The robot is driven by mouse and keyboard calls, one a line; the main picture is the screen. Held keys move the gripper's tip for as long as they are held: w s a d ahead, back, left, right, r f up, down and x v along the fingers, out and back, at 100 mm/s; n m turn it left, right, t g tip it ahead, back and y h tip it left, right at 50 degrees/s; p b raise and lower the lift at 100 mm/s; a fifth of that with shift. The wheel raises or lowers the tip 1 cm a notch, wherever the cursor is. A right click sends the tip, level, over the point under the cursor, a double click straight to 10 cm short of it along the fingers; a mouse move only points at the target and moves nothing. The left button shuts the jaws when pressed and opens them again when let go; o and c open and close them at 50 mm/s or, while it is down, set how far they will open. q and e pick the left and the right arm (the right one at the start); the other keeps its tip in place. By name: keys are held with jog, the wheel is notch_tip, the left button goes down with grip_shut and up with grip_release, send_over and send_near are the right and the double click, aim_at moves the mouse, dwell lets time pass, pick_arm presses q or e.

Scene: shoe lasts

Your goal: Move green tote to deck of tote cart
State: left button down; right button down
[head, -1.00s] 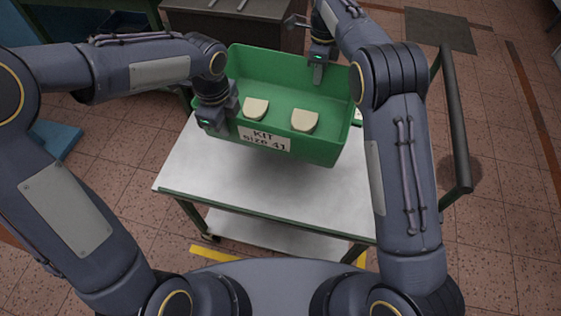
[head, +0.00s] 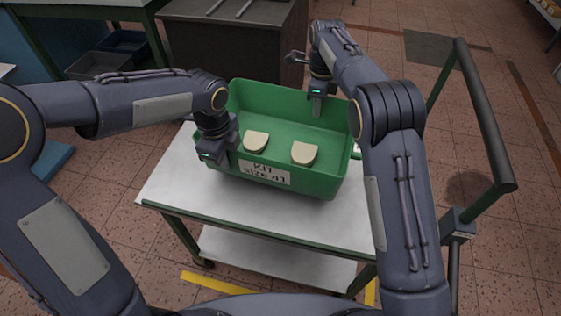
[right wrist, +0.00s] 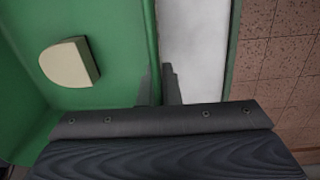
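The green tote (head: 312,186), with a label reading KIT size 41, is upright over the white deck (head: 165,185) of the tote cart. Its underside is hidden, so I cannot tell whether it touches the deck. Two cream shoe-last pieces (head: 256,141) (head: 304,153) show inside it. My left gripper (head: 213,158) is at the tote's left end, seemingly shut on its wall; its fingertips are mostly hidden. My right gripper (head: 316,106) is at the far rim. In the right wrist view its fingers (right wrist: 158,86) sit on both sides of the tote wall, closed on it.
The cart's green post and dark handle bar (head: 485,115) stand at the right. A dark cabinet (head: 235,45) and a green-framed bench (head: 100,8) with grey bins (head: 100,66) are behind. Yellow floor marking (head: 215,283) runs in front. White deck is bare around the tote.

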aim_at(316, 120)
pick_arm(q)
jog(key=shift+f, duration=0.15)
pick_arm(e)
jog(key=shift+f, duration=0.15)
